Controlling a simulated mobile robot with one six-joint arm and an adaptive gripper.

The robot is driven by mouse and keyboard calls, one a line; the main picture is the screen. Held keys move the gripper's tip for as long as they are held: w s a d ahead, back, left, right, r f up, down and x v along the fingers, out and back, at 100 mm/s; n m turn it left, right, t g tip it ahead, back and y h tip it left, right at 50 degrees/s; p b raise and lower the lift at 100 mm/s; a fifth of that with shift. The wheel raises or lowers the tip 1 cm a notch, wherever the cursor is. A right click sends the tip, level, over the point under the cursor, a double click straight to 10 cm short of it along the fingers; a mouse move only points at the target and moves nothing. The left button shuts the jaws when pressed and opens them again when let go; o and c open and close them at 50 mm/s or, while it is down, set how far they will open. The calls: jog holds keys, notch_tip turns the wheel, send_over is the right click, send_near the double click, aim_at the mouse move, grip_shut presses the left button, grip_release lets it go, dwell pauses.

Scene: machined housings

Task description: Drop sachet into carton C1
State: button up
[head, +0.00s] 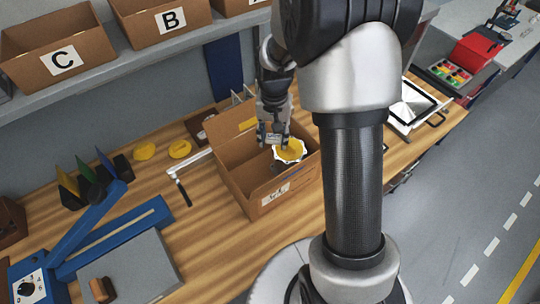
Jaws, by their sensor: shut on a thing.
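An open brown carton (240,187) stands on the wooden bench, with a white label (275,195) on its front that is too small to read surely. My gripper (273,140) points down over the carton's opening, near its back right part. Its jaws are shut on a small pale thing, probably the sachet, mostly hidden by the fingers. A yellow and white round part, likely a housing (291,151), shows in the carton just right of and below the fingertips. I cannot tell whether the held thing touches it.
A blue sealer-like device (100,215) is at the left, beside yellow parts (145,151) and a silver-and-black tool (184,191). A shelf above holds bins marked C (90,50) and B (135,27). A white tray (405,122) is at the right.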

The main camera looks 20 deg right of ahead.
jog(key=shift+d+f+b, duration=0.25)
jog(key=shift+d+b, duration=0.05)
notch_tip(320, 180, down, 5)
jog(key=b, duration=0.4)
jog(key=shift+f, duration=0.15)
jog(key=o, duration=0.9)
jog(key=shift+o, duration=0.2)
notch_tip(320, 180, up, 12)
jog(key=shift+r, duration=0.1)
